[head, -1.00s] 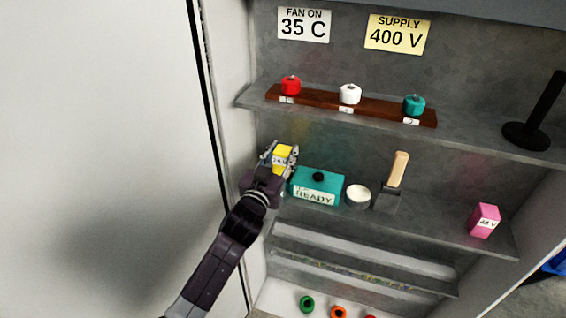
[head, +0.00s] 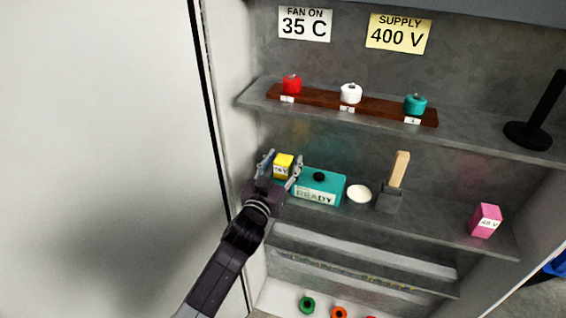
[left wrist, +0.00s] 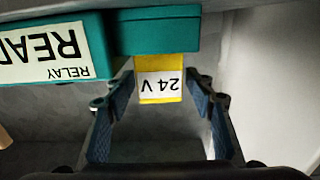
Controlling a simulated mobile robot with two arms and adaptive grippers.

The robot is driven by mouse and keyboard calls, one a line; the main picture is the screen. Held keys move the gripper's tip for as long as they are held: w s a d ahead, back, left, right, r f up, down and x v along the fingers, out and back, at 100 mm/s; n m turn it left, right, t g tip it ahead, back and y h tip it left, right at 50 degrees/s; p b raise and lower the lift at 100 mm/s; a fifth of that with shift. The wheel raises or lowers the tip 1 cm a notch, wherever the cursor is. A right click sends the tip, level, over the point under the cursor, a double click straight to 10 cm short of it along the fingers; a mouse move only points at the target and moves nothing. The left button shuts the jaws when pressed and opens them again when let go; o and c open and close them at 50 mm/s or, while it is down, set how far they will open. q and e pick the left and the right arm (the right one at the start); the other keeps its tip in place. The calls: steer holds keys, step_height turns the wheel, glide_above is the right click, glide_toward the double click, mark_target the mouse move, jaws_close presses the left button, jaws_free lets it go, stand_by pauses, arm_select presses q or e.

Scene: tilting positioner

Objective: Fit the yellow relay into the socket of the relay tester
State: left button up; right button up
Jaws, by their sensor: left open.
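The yellow relay (head: 284,161) with a 24 V label stands upright at the left end of the teal relay tester (head: 331,184), which carries a READY label and a black knob. In the left wrist view, upside down, the relay (left wrist: 160,66) meets the tester's teal block (left wrist: 155,32); the socket itself is hidden, so I cannot tell how deep the relay sits. My left gripper (head: 281,164) is open, one finger on each side of the relay, with visible gaps in the left wrist view (left wrist: 162,100). My right gripper is not in view.
On the same shelf (head: 430,222), right of the tester, are a white round dish (head: 359,193), a wooden-handled tool (head: 397,178) and a pink block (head: 486,220). The cabinet's left wall (head: 228,90) is close to my left gripper. A shelf with three coloured knobs (head: 350,94) is above.

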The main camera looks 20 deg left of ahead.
arm_select(q)
steer(key=shift+r, duration=0.2)
steer(key=shift+s+f, duration=0.15)
steer(key=shift+s, duration=0.15)
steer(key=s, duration=1.1)
steer(key=shift+s+a+b, duration=0.2)
steer(key=shift+b, duration=0.25)
